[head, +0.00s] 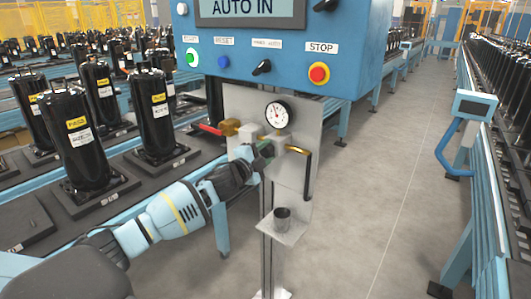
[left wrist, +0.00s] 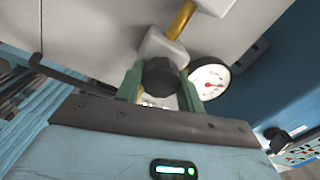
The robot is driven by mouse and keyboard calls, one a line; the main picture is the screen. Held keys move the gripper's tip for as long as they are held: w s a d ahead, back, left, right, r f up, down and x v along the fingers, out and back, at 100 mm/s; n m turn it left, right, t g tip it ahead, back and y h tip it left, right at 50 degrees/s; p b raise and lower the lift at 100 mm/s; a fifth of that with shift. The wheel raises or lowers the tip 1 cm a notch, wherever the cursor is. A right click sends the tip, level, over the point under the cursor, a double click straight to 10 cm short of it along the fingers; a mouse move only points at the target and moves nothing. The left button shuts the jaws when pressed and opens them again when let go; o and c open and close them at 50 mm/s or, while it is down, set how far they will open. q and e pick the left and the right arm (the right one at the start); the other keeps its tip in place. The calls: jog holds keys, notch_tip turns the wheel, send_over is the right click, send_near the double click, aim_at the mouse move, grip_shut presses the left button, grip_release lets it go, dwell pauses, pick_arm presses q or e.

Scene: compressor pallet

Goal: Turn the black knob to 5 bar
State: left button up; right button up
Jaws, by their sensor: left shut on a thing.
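The black knob (left wrist: 160,78) sits under the regulator body on the grey panel, between the two green fingers of my left gripper (left wrist: 160,92). The gripper is shut on the knob. In the head view my left gripper (head: 262,158) reaches the panel just below the gauge, and the knob is mostly hidden behind it. The round white pressure gauge (head: 277,114) is above the gripper; it also shows in the left wrist view (left wrist: 209,78). Its needle is too small to read surely. My right gripper is not in view.
A red-handled valve (head: 210,129) with brass fitting is left of the gauge, and a black hose (head: 308,175) hangs at right. A metal cup (head: 282,215) stands on a small shelf below. The blue control box (head: 280,50) overhangs the panel. Black compressors (head: 75,140) line the left conveyor.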

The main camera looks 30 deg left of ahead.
pick_arm(q)
jog(key=m, duration=0.6)
jog(key=shift+m, duration=0.3)
dwell(0.4)
jog(key=o, duration=1)
jog(key=shift+s+a+f, duration=0.1)
jog(key=shift+s+f, duration=0.1)
jog(key=shift+s, duration=0.3)
jog(key=shift+s+a, duration=0.15)
jog(key=shift+s, duration=1.55)
jog(key=shift+s+a, duration=0.15)
jog(key=shift+s, duration=1.55)
